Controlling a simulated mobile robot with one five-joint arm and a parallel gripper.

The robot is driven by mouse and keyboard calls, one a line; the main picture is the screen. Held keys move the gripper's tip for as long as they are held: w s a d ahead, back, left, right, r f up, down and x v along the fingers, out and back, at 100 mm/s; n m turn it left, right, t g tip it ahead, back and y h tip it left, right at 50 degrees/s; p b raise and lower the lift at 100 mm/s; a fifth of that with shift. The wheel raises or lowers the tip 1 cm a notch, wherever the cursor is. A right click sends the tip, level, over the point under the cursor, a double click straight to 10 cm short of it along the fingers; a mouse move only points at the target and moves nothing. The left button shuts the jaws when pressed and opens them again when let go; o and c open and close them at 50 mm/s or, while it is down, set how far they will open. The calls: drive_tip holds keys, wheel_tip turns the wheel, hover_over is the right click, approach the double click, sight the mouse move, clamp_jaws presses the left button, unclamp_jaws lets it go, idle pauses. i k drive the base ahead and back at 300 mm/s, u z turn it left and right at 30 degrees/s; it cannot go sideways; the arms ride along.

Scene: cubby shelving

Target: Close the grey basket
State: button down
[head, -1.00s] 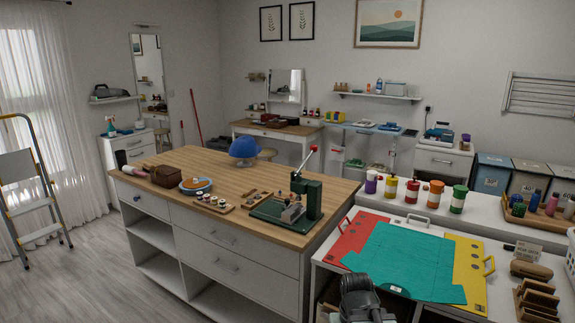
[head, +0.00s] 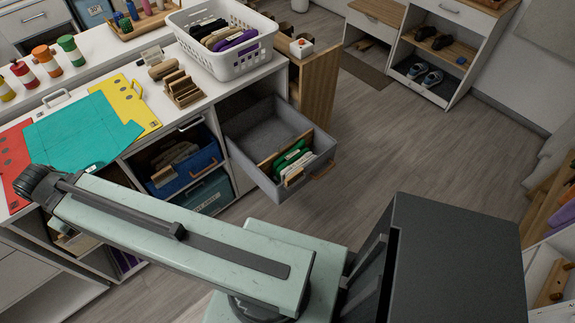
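The grey basket (head: 254,169) is pulled far out of its cubby in the white shelving unit (head: 226,99), at the upper middle of the head view. It juts out over the floor like an open drawer. Its back part is empty. Green and white items (head: 291,158) stand near its front, with a tan divider behind them. A brown handle shows on its front. My pale green arm reaches left across the lower part of the view, ending in a dark joint apart from the basket. No gripper fingers show.
A blue basket (head: 204,163) and a teal basket (head: 205,193) sit in cubbies left of the grey one. A white laundry basket (head: 222,58) stands on the top. A wooden side panel (head: 316,85) stands behind. The floor to the right is open.

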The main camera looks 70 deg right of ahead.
sight(252, 135)
drive_tip(key=z, duration=2.65)
